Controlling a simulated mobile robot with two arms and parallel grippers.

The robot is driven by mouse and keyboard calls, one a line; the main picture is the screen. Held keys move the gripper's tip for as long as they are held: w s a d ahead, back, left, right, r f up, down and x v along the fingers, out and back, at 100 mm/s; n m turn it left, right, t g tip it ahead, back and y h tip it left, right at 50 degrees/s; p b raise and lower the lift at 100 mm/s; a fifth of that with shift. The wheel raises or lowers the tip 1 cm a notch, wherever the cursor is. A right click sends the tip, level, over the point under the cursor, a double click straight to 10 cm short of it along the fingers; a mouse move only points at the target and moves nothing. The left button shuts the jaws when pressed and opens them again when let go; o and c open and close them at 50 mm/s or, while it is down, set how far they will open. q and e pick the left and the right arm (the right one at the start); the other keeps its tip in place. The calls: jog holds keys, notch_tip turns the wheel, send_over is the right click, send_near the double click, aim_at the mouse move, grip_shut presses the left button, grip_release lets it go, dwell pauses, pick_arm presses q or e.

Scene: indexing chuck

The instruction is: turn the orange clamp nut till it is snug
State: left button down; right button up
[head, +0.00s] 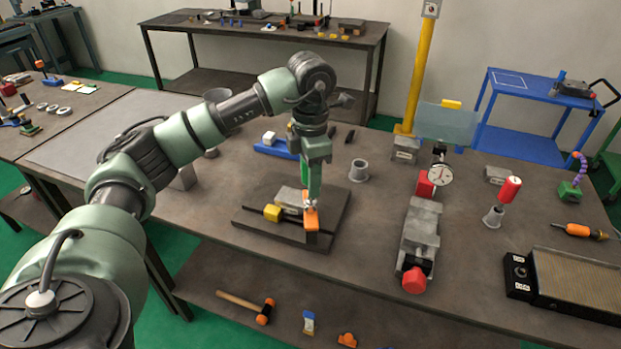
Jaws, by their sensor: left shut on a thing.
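The orange clamp nut (311,222) sits on the indexing chuck fixture, whose dark square base plate (262,238) lies near the front of the bench. My left gripper (311,205) points straight down at the nut from above. It is shut on the nut, and its fingers hide part of it. A grey block (287,197) and a yellow knob (272,213) on a dark bar are on the fixture just left of the nut. My right gripper is not in the head view.
A grey vise (419,235) with a red knob stands to the right, with a dial gauge (439,175) behind it. A grey ring-shaped cup (359,170) stands behind the fixture. A yellow post (418,75) rises at the back. Bare bench lies between fixture and vise.

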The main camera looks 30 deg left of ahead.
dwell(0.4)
pick_arm(q)
jog(key=m, duration=0.2)
jog(key=shift+m+b, duration=0.3)
jog(key=shift+m, duration=0.4)
jog(key=shift+m, duration=1.8)
jog(key=shift+b, duration=0.3)
jog(key=shift+m, duration=0.5)
jog(key=shift+n, duration=0.4)
jog(key=shift+r+p, duration=0.55)
jog(key=shift+r, duration=0.3)
